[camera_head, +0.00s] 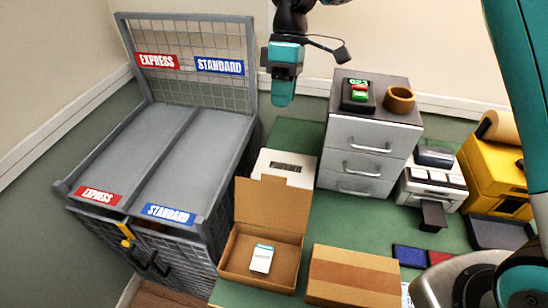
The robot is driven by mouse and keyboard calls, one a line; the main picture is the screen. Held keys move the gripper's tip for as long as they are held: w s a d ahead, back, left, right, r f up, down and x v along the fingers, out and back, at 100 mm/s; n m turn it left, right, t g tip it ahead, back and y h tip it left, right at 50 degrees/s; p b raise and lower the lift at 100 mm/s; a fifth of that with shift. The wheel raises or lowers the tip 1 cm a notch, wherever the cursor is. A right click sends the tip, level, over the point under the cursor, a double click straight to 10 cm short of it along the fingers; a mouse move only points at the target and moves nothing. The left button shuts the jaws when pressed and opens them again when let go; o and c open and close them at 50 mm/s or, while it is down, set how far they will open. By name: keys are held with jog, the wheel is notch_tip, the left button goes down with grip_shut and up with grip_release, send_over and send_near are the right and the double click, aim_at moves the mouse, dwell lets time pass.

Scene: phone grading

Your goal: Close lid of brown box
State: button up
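The brown box (256,278) stands on the green table at the lower middle. Its lid (269,203) is up, tilted back from the far edge, so the box is open. A small white and teal packet (262,257) lies inside it. My gripper (283,98) is at the top middle, pointing down, well above and behind the box and touching nothing. Its teal fingers look close together, but the view does not show whether there is a gap between them.
A closed brown box (353,276) sits just right of the open one. A grey cage cart (165,155) stands to the left. Behind are a white box (285,168) and a drawer cabinet (366,150). A label printer (432,185) and yellow machine (500,165) are at right.

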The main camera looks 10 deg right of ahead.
jog(key=p+x, duration=0.3)
jog(key=x, duration=1.4)
jog(key=shift+w+f, duration=0.2)
jog(key=shift+f, duration=0.15)
jog(key=shift+c, duration=0.3)
grip_shut()
